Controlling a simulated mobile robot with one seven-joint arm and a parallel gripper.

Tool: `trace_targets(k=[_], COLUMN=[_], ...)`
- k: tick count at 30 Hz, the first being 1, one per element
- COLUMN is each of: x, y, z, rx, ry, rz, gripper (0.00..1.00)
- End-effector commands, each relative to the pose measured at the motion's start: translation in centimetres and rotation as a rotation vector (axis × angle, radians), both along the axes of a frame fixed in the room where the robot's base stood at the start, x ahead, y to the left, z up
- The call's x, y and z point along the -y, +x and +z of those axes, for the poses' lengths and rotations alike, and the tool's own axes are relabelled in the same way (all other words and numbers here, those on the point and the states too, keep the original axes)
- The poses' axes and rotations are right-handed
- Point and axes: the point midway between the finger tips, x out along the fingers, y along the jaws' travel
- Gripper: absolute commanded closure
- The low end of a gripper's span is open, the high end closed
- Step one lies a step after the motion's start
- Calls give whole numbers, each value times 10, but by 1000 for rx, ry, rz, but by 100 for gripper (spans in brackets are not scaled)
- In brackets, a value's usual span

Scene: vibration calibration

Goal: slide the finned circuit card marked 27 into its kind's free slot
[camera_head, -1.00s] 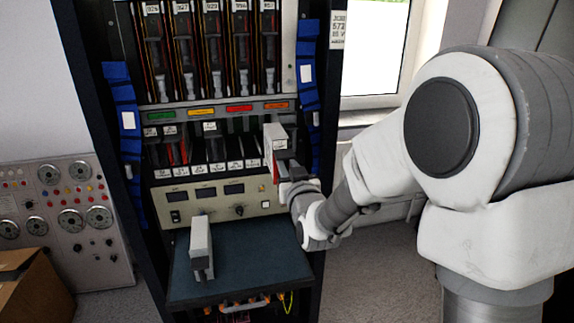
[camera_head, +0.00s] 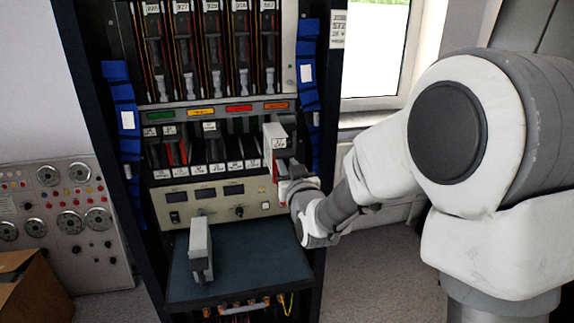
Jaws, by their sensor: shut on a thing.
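My gripper (camera_head: 288,178) is shut on a card (camera_head: 274,148) with a pale front and a red edge. It holds the card upright at the right end of the lower slot row (camera_head: 206,168). The mark on the card is too small to read for sure. I cannot tell how far the card is inside a slot. Several cards stand in the row, with dark openings between them. Another grey card-like block (camera_head: 199,250) stands on the blue-grey shelf (camera_head: 250,262), apart from my gripper.
A strip of green, yellow, red and orange labels (camera_head: 220,110) runs above the row. Blue bundles (camera_head: 308,95) line both rack sides. A control panel (camera_head: 215,199) sits below the row. The shelf's right side is clear. A cardboard box (camera_head: 35,288) is at lower left.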

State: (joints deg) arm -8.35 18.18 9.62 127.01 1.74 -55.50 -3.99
Motion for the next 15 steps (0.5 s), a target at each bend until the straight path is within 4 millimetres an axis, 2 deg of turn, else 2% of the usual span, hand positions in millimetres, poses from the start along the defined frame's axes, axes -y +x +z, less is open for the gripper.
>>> trace_targets(k=[15], x=[-6], y=[21], z=[0], rx=[4], ry=[1], rz=[0], gripper=[100])
